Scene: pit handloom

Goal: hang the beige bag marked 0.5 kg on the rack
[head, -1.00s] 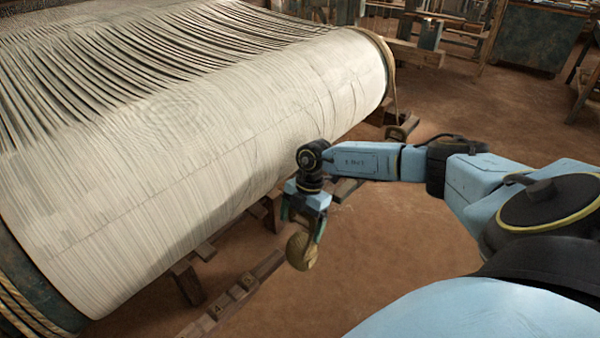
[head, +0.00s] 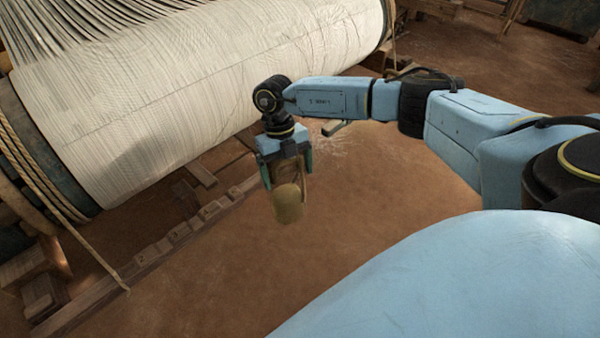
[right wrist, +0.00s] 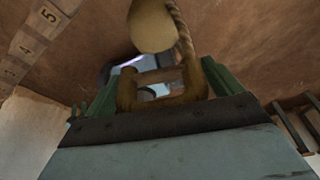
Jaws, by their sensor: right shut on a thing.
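My right gripper (head: 287,172) is shut on the handle of a small beige-brown bag (head: 288,206), which hangs below the fingers, clear of the floor. In the right wrist view the bag (right wrist: 153,25) shows as a rounded shape beyond the brown handle (right wrist: 160,92), with a twisted rope beside it. No weight mark is readable on the bag. A low wooden beam with pale numbered blocks (head: 180,233) lies left of the bag; I cannot tell whether it is the rack. It shows in the right wrist view with a block marked 5 (right wrist: 48,15). My left gripper is not in view.
The large loom roll (head: 215,90) wound with pale threads fills the upper left. A rope (head: 75,225) hangs from its near end. Dark wooden pieces (head: 40,285) stand at lower left. The brown earth floor (head: 240,285) is open below and right of the bag.

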